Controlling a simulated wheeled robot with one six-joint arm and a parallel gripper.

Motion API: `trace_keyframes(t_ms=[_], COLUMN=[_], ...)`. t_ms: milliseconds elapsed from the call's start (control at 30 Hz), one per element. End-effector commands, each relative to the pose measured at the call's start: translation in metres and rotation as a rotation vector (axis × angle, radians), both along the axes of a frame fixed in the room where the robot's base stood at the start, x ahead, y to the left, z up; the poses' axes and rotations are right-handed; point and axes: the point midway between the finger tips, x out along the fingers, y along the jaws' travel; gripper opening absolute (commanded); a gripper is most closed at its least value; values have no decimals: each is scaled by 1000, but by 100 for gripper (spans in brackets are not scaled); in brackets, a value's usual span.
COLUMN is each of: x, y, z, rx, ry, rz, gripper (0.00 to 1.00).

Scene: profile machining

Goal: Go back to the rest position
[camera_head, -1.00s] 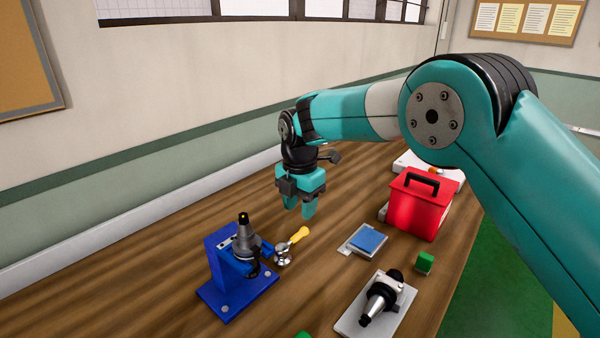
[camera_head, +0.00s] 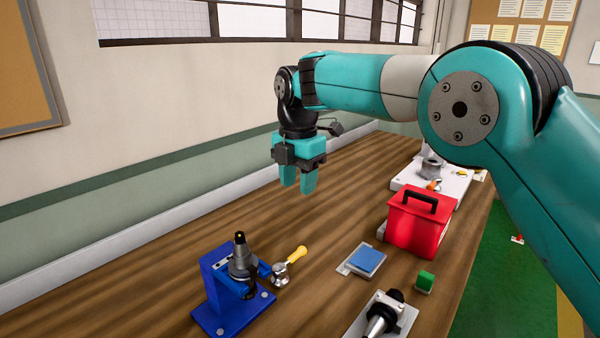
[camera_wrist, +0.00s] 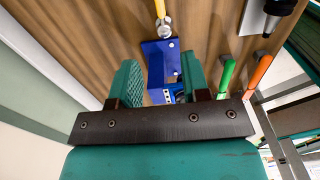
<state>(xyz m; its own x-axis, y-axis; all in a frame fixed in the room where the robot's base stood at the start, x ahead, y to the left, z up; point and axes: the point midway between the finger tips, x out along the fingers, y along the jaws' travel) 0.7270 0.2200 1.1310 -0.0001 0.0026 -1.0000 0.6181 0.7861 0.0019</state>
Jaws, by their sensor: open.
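My gripper (camera_head: 299,178) hangs fingers-down above the wooden table in the head view, with nothing between its fingers. In the wrist view its two green fingers (camera_wrist: 160,85) stand apart. Below and nearer in the head view is a blue stand (camera_head: 222,290) holding a dark tool holder (camera_head: 241,262) upright. The stand also shows in the wrist view (camera_wrist: 155,60), partly hidden behind the gripper. A yellow-handled tool (camera_head: 292,262) lies beside the stand, apart from the gripper.
The wooden table (camera_head: 330,215) is bare around the gripper. A blue pad on a plate (camera_head: 366,261), a green block (camera_head: 425,281), a red box (camera_head: 420,225) and a tool holder on a plate (camera_head: 384,318) stand to the right. The wall (camera_head: 180,110) rises behind.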

Motion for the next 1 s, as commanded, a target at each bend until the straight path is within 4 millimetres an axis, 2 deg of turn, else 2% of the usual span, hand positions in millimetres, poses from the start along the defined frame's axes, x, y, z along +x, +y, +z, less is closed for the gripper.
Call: trace_keyframes(t_ms=[167,267,400,467,600,700,800,900,1000], x=[-22,-52,-108,-137,-209,-256,-293,-315,-325], y=[-34,-64,-104,-119,-148,-162,-169,-173,-174], z=[24,38,48,48,40,30,19,11,7], rx=[29,64,123,148,203,232,247,253,253], ry=[-7,0,34,59,142,210,273,317,337], rz=[-232,-459,-800,-949,-1294,-1510,-1675,-1780,-1827], gripper=[43,43,43,43,43,43,43,43,43])
